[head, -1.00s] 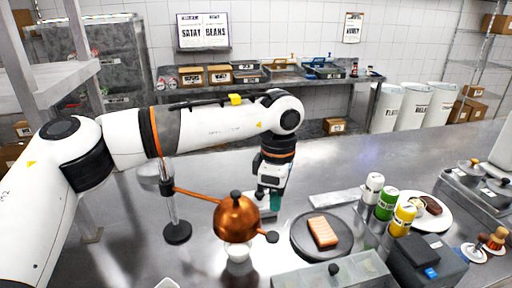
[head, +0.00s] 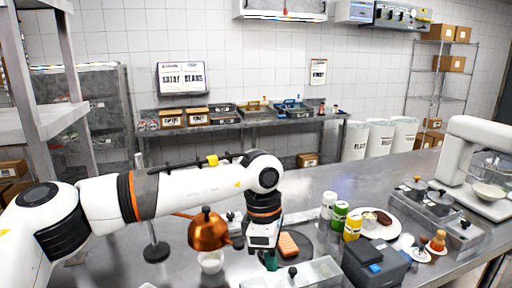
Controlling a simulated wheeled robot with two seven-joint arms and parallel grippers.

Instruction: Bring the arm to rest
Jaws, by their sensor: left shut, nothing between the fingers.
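My left arm comes in from the left above the steel counter (head: 330,183). My left gripper (head: 271,262) hangs pointing down at the arm's end, between the copper pot and the salmon-coloured block. Its fingertips are small and dark green, shut and empty. The copper pot (head: 208,232) sits on a stand (head: 155,250), over a small white cup (head: 211,262). The block (head: 289,244) lies on a dark round plate (head: 306,241), partly hidden by the gripper. My right gripper is not in view.
White, green and yellow bottles (head: 340,215) stand right of the plate, beside a white plate (head: 391,226) with food. A dark box (head: 374,265) and a grey lidded container (head: 310,274) are in front. A white mixer (head: 478,165) stands far right.

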